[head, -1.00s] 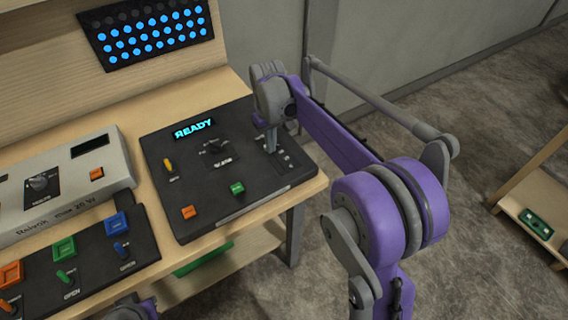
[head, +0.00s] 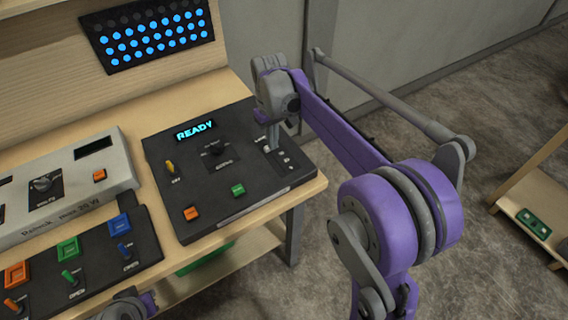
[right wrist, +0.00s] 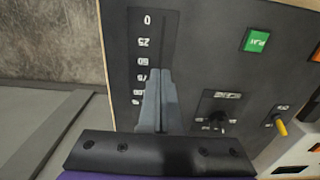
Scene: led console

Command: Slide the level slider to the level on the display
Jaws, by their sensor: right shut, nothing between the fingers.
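The black console (head: 200,220) stands on the wooden bench, with a lit display (head: 195,130) reading READY. The level slider's track (head: 280,155) is at the console's right side. The slider's knob is not clearly seen.
A dark LED panel (head: 155,38) above has a mostly dark top row and lit blue rows below. The console also carries a dial (head: 214,150), a yellow switch (head: 170,167), an orange button (head: 191,213) and a green button (head: 238,189). Other control boxes stand left.

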